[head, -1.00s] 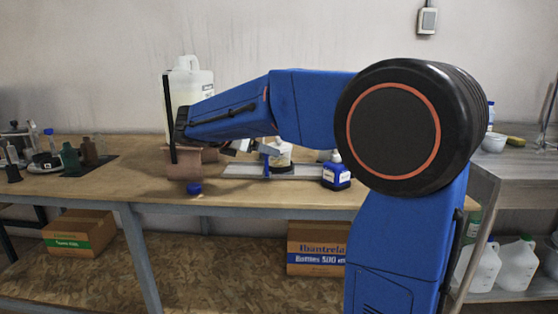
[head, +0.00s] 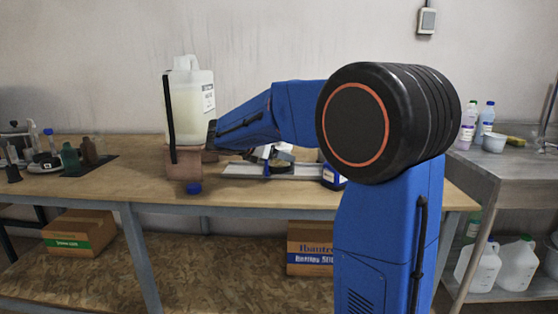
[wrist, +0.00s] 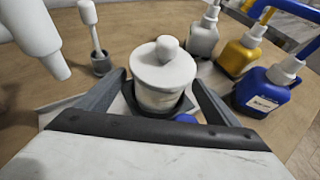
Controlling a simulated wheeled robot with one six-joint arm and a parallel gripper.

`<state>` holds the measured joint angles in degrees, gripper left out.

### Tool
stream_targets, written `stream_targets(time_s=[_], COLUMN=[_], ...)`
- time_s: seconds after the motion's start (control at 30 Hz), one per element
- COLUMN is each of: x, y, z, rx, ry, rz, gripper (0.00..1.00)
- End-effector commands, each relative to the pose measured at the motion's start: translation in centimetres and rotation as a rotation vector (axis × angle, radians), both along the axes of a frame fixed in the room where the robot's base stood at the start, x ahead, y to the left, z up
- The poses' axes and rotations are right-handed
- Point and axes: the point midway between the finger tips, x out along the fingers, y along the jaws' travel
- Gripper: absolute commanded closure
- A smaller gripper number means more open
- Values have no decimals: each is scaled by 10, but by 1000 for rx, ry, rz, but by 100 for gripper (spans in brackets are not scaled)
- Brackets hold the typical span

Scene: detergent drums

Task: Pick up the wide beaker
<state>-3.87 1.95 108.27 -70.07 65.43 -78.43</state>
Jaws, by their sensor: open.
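A wide, squat white vessel with a round knob on its flat lid (wrist: 160,98) stands upright in the wrist view; it looks like the wide beaker, though I cannot be sure. My gripper (wrist: 158,84) is open, with one dark finger on each side of the vessel. I cannot tell whether the fingers touch it. In the head view the same spot on the bench (head: 130,190) is largely hidden by my forearm and gripper.
Close right of the gripper stand a white bottle (wrist: 203,35), a yellow bottle (wrist: 240,52) and a blue bottle (wrist: 265,88). A small grey pot (wrist: 101,64) is at the left.

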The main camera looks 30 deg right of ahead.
Motion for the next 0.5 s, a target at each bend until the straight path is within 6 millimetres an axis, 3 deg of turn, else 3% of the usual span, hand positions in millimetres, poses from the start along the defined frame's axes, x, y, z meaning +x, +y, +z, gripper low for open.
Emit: stream_targets(time_s=[0.17,0.4,0.5], x=[0,0,0], y=[0,0,0], z=[0,0,0], rx=[0,0,1], ry=[0,0,-1], rz=[1,1,0], gripper=[14,66,66])
